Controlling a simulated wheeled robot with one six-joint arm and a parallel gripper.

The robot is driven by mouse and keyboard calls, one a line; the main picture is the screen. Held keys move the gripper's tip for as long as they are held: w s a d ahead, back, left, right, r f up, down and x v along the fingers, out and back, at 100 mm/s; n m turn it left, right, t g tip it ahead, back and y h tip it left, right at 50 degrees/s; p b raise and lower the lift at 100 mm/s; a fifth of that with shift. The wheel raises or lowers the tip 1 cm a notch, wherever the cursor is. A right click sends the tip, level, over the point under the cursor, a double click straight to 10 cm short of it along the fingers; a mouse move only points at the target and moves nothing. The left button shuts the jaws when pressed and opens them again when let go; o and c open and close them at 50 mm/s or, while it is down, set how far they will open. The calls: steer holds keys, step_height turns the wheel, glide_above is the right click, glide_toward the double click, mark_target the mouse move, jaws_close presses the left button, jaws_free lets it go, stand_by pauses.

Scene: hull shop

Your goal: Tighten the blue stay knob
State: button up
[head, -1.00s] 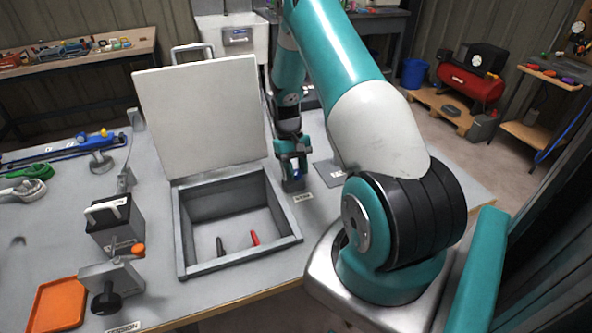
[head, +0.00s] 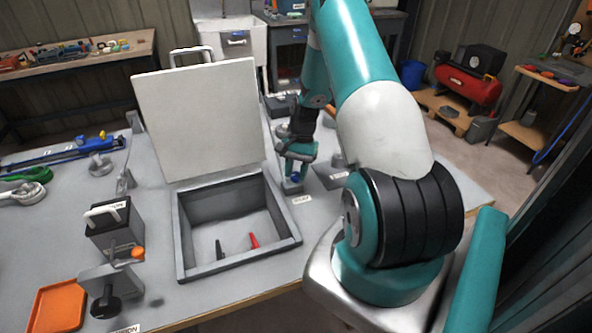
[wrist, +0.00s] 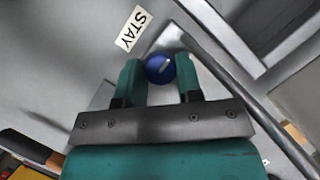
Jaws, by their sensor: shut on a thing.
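The blue stay knob (wrist: 158,70) sits between the two teal fingers of my gripper (wrist: 158,66) in the wrist view. A white mark shows on its top face. In the head view the knob (head: 294,178) is a small blue spot just below my gripper (head: 295,172), beside the box's right side. My gripper is shut on it. A white label reading STAY (wrist: 133,28) lies beside the knob. The stay's other parts are mostly hidden by my gripper.
A grey open box (head: 183,240) with its lid (head: 200,115) raised stands left of my gripper, with red and black items inside. A black block with a handle (head: 113,235), a black knob (head: 105,304) and an orange tray (head: 60,306) stand farther left.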

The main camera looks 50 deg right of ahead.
steer(key=shift+d+m, duration=0.15)
steer(key=shift+m, duration=0.35)
steer(key=o, duration=0.9)
steer(key=v, duration=0.5)
steer(key=b+v, duration=0.1)
steer(key=v, duration=1.1)
steer(key=shift+s+r+b, duration=0.25)
steer(key=shift+s+b, duration=0.05)
steer(key=shift+b, duration=0.05)
